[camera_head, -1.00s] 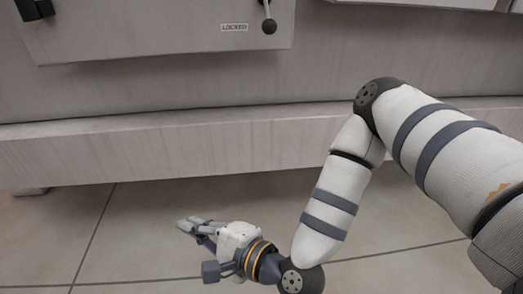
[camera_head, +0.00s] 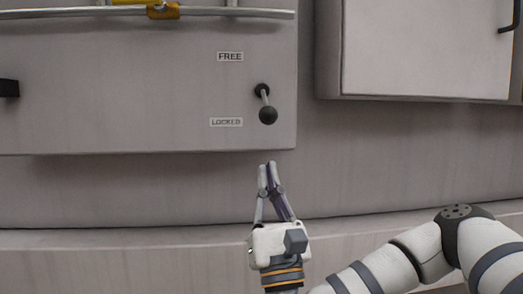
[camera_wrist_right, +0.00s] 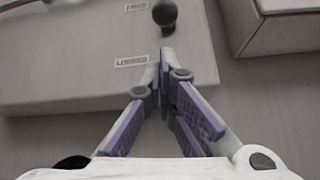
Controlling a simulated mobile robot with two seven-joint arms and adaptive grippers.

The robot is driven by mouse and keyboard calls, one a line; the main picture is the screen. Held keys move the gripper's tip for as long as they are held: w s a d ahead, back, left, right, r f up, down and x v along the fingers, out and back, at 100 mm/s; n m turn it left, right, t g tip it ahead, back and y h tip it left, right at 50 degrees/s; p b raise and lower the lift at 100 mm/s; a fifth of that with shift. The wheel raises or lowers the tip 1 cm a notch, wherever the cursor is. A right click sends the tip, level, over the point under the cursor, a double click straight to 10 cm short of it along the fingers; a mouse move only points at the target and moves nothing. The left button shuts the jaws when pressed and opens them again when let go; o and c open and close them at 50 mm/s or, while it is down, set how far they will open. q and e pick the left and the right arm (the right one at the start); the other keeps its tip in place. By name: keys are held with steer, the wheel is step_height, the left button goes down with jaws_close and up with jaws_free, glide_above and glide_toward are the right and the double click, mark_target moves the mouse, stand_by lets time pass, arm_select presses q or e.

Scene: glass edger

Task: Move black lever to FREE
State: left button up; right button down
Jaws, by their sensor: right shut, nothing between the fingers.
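The black lever (camera_head: 267,114) is a short rod with a round black knob on the grey machine panel. Its knob hangs down from the pivot, level with the LOCKED label (camera_head: 226,122). The FREE label (camera_head: 230,57) is higher up, above the pivot. My right gripper (camera_head: 268,165) points up just below the knob, with its fingertips together and empty, apart from the lever. In the right wrist view the knob (camera_wrist_right: 165,13) shows beyond the fingertips (camera_wrist_right: 167,55). My left gripper is not in view.
A yellow clamp on a metal rail (camera_head: 163,11) runs along the panel top. A black handle (camera_head: 9,88) is at the left. A grey cabinet box (camera_head: 430,50) juts out at the right. The space between gripper and lever is clear.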

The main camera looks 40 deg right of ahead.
mark_target(260, 134)
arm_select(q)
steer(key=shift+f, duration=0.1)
arm_select(e)
steer(key=x, duration=0.9)
steer(key=shift+w+d+r, duration=0.1)
steer(key=shift+w, duration=0.1)
